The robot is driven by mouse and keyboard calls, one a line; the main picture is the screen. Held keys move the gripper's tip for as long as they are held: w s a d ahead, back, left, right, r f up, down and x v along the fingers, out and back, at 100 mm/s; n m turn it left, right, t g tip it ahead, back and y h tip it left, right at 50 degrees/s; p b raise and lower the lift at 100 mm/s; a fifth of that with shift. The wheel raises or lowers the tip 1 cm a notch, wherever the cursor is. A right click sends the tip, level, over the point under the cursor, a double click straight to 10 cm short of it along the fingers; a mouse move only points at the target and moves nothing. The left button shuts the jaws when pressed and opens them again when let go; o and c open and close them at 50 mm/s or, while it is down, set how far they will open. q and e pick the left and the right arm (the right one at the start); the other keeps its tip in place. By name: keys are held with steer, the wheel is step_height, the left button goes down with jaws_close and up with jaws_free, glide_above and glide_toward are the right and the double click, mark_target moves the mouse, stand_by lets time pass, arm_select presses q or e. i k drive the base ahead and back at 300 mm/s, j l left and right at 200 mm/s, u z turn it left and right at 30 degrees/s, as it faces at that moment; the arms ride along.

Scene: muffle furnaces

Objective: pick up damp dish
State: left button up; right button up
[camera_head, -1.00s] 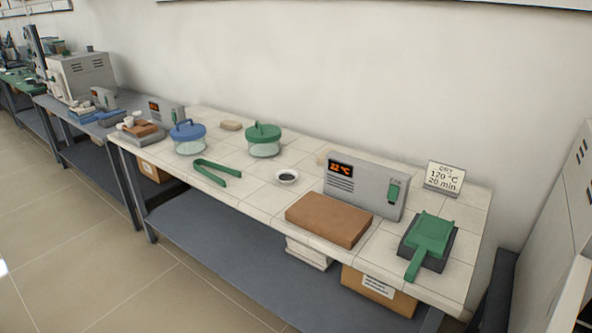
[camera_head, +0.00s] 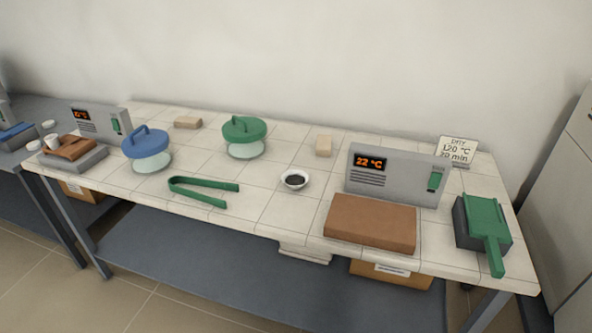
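A small white dish (camera_head: 294,180) with dark contents sits on the white tiled bench top, left of the grey control box that reads 22 °C. It stands apart from the things around it. Whether its contents are damp cannot be told. Neither of my grippers shows in the head view.
Green tongs (camera_head: 204,190) lie left of the dish. A brown slab (camera_head: 370,222) lies before the control box (camera_head: 398,178).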

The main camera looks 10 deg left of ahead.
mark_target(294, 179)
steer(key=i+j+z, duration=0.15)
steer(key=j, duration=0.25)
steer(key=i+j+z, duration=0.2)
steer(key=j, duration=0.2)
steer(key=j+z, duration=0.15)
steer(key=j, duration=0.3)
steer(key=i+j+z, duration=0.2)
steer(key=j, duration=0.25)
